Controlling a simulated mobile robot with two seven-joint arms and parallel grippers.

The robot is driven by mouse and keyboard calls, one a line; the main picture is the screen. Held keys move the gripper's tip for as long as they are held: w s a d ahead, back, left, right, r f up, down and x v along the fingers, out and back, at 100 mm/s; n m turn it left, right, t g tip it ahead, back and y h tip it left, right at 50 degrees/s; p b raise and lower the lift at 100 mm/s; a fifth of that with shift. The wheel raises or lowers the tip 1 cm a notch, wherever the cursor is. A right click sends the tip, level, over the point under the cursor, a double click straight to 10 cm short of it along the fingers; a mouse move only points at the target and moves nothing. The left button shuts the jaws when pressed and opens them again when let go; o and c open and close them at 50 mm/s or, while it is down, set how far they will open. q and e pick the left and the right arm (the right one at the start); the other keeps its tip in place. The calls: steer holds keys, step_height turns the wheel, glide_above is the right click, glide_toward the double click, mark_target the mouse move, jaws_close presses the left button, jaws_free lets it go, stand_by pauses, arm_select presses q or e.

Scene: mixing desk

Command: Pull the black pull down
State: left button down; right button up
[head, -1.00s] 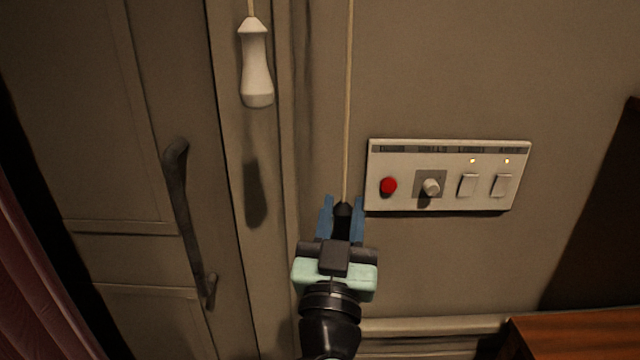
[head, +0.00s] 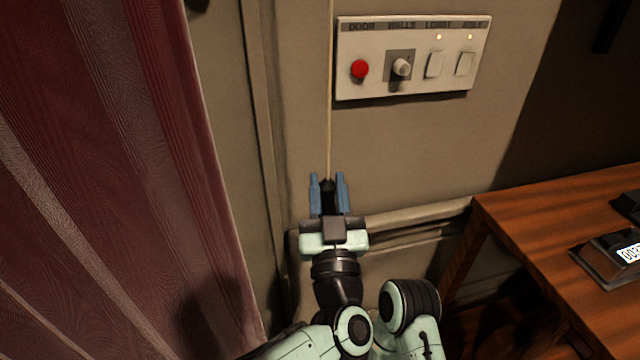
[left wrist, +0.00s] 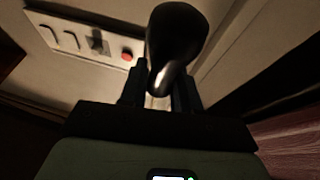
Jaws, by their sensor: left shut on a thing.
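The black pull (head: 328,187) hangs on a thin pale cord (head: 330,110) in front of the wall. In the head view its tip shows between the blue fingers of my left gripper (head: 328,180), which is shut on it. The rest of the pull is hidden by the gripper there. In the left wrist view the black pull (left wrist: 178,45) is large and rounded, between the dark fingers (left wrist: 160,92). The pull is now below the level of the switch panel. My right gripper is not in view.
A white switch panel (head: 376,84) with a red button (head: 360,69), a knob and two switches is on the wall above right. A wooden desk (head: 530,215) with a small device (head: 608,262) stands at right. A dark red curtain (head: 130,150) hangs at left.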

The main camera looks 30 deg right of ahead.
arm_select(q)
steer(key=shift+w+f, duration=0.15)
steer(key=shift+f, duration=0.05)
steer(key=c, duration=0.9)
jaws_free()
steer(key=shift+w+d, duration=0.1)
steer(key=shift+s, duration=0.2)
steer(key=shift+s+a, duration=0.2)
steer(key=shift+s, duration=0.05)
steer(key=v, duration=1.2)
steer(key=shift+s+a+f, duration=0.15)
steer(key=shift+s, duration=0.1)
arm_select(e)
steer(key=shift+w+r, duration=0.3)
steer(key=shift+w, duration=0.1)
